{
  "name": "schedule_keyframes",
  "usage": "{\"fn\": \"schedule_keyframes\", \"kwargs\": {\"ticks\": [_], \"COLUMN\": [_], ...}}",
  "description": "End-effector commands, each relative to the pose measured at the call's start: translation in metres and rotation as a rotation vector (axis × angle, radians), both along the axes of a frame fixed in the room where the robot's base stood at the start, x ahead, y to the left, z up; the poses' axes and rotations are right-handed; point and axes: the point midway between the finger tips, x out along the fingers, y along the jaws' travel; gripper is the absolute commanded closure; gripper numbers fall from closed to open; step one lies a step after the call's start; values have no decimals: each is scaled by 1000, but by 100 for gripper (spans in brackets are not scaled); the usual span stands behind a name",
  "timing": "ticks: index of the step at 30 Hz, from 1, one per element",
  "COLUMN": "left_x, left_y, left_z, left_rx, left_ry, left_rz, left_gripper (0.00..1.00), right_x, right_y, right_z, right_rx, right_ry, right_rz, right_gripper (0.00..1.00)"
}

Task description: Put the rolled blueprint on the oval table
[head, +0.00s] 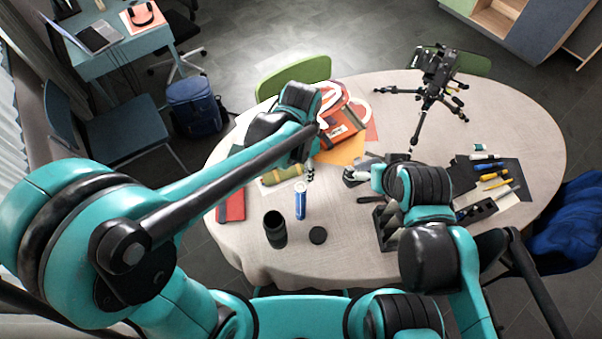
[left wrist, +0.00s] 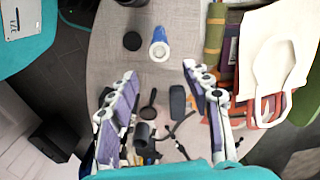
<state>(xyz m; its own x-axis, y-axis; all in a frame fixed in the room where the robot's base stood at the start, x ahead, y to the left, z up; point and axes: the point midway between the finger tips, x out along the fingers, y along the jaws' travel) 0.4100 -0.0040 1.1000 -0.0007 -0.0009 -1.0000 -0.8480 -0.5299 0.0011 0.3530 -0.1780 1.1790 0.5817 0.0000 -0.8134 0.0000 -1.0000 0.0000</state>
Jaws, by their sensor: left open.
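A dark cup (head: 275,230) and a black disc (head: 318,235) stand close to the roll. A green roll (head: 283,174), a red bag (head: 343,122) and a tripod (head: 432,82) are also on the table. Pens lie at right. The front edge of the table is clear.

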Motion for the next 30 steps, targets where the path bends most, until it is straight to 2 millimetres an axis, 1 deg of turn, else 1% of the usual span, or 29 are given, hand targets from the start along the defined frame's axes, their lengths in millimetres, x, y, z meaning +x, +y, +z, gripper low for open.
{"fn": "schedule_keyframes", "kwargs": {"ticks": [1, 3, 6, 10, 11, 14, 17, 21, 24, 27, 30], "left_x": [0, 0, 0, 0, 0, -2, -6, -18, -30, -41, -50], "left_y": [0, 0, 0, 1, 3, 17, 45, 93, 125, 150, 168], "left_z": [8, 15, 19, 21, 22, 30, 45, 67, 76, 81, 82], "left_rx": [0, 0, 0, -1, -3, -18, -52, -124, -178, -230, -271], "left_ry": [0, 0, 0, -2, -5, -39, -108, -247, -346, -435, -503], "left_rz": [0, 0, 0, 4, 11, 73, 203, 451, 625, 773, 881], "left_gripper": [51, 51, 51, 51, 51, 51, 51, 51, 51, 51, 51], "right_x": [0, 0, 0, 0, 0, 0, 0, 0, 0, 0, 0], "right_y": [0, 0, 0, 0, 0, 0, 0, 0, 0, 0, 0], "right_z": [2, 3, 4, 4, 4, 4, 4, 4, 4, 4, 4], "right_rx": [0, 0, 0, 0, 0, 0, 0, 0, 0, 0, 0], "right_ry": [0, 0, 0, 0, 0, 0, 0, 0, 0, 0, 0], "right_rz": [0, 0, 0, 0, 0, 0, 0, 0, 0, 0, 0], "right_gripper": [0, 0, 0, 0, 0, 0, 0, 0, 0, 0, 0]}}
